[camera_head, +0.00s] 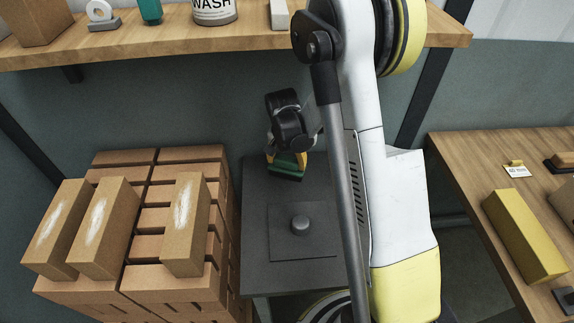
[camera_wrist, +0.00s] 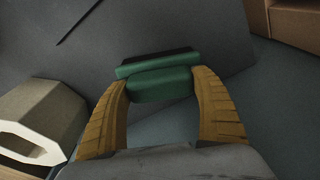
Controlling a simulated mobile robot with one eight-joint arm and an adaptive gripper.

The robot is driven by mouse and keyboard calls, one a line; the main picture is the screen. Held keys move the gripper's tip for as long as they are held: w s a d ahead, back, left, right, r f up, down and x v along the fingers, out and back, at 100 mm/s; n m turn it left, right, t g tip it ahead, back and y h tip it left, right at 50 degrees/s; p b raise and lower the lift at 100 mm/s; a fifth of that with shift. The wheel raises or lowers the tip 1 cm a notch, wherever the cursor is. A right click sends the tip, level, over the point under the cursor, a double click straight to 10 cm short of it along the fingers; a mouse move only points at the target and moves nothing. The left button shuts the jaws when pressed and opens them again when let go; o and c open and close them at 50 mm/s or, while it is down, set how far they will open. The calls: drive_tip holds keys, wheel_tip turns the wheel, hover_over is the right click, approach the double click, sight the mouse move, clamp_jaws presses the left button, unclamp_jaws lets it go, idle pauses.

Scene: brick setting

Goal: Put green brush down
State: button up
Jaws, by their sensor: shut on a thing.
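The green brush (camera_head: 286,172) shows in the head view at the back of the dark grey top, below my gripper (camera_head: 285,157). In the wrist view the brush (camera_wrist: 158,88) lies across between the two yellow-brown fingers of my gripper (camera_wrist: 162,82), which is shut on it. Its dark edge points away from my palm. The dark grey top (camera_head: 270,277) has a square panel with a round knob (camera_head: 300,224). I cannot tell whether the brush touches this top. My arm hides the right part of the top.
Stacked bricks (camera_head: 135,277) stand left of the grey top, with several loose bricks laid on them. A wooden shelf (camera_head: 150,43) with a white WASH tub (camera_head: 213,12) runs above. A wooden table (camera_head: 462,150) with a yellow block (camera_head: 524,235) is at the right.

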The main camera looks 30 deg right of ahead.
sight(286, 161)
drive_tip(key=shift+f, duration=0.2)
drive_tip(key=o, duration=1.2)
drive_tip(key=shift+r, duration=0.15)
drive_tip(key=r+p, duration=0.1)
drive_tip(key=r, duration=0.1)
drive_tip(key=r+p, duration=0.1)
drive_tip(key=r, duration=0.2)
drive_tip(key=s+r+p, duration=0.1)
drive_tip(key=r, duration=0.1)
drive_tip(key=shift+a+r+p, duration=0.3)
drive_tip(key=shift+a+r, duration=0.05)
drive_tip(key=shift+a, duration=0.05)
